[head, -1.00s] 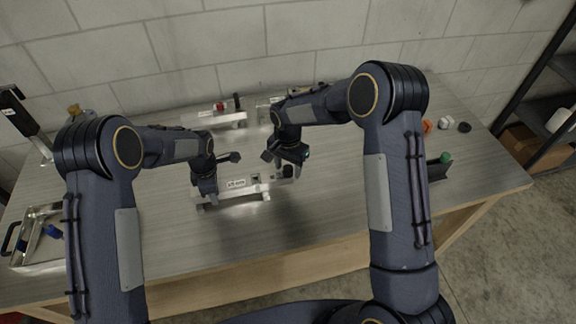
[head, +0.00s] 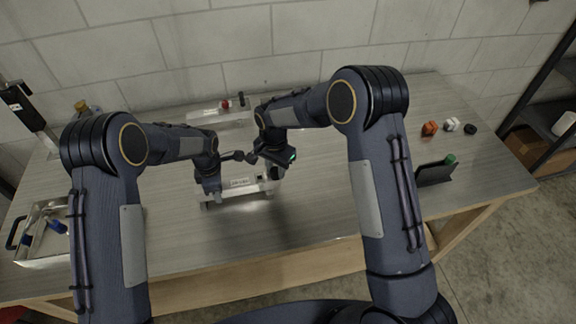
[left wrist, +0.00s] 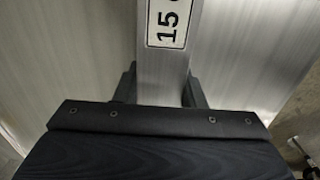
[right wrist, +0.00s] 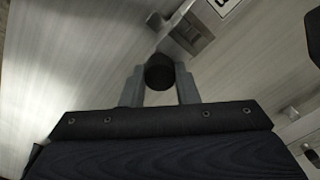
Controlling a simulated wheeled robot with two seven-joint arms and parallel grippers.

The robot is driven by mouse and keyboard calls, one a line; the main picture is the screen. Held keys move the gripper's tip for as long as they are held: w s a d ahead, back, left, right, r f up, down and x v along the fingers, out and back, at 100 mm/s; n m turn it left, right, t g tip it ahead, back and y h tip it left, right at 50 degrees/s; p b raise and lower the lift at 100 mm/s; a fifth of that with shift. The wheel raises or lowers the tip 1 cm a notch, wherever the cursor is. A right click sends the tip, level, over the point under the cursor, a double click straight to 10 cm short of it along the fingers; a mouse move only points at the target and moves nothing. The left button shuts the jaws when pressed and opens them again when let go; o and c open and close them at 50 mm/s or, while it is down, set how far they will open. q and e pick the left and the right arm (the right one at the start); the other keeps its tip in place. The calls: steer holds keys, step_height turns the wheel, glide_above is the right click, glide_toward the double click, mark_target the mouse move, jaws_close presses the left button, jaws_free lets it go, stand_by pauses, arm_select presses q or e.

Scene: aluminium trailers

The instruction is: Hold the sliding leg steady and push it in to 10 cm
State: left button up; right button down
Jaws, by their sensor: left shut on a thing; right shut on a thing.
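The aluminium leg (head: 232,196) lies across the middle of the table with a white label (head: 240,182). In the left wrist view the label (left wrist: 166,22) reads "15" and a cut-off letter. My left gripper (head: 212,190) is shut on the bar (left wrist: 161,75) near its left end, one finger on each side. My right gripper (head: 272,178) is at the right end of the leg. In the right wrist view (right wrist: 160,88) it is shut on a round black knob (right wrist: 159,72), beside the slotted metal end (right wrist: 190,32). The head view hides this grip.
Another aluminium piece with a red knob (head: 225,104) stands behind the leg. A metal tray (head: 45,258) is at the left. A dark holder with a green-topped item (head: 435,173) and small orange (head: 430,128), white and black parts are at the right. The table front is clear.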

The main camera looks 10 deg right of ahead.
arm_select(q)
steer(key=shift+d, duration=0.2)
arm_select(e)
steer(key=shift+a, duration=0.25)
steer(key=c, duration=1.1)
jaws_free()
arm_select(q)
steer(key=shift+a, duration=0.1)
arm_select(e)
steer(key=shift+d+r, duration=0.1)
steer(key=shift+r, duration=0.15)
step_height(320, 180, up, 12)
steer(key=shift+f, duration=0.2)
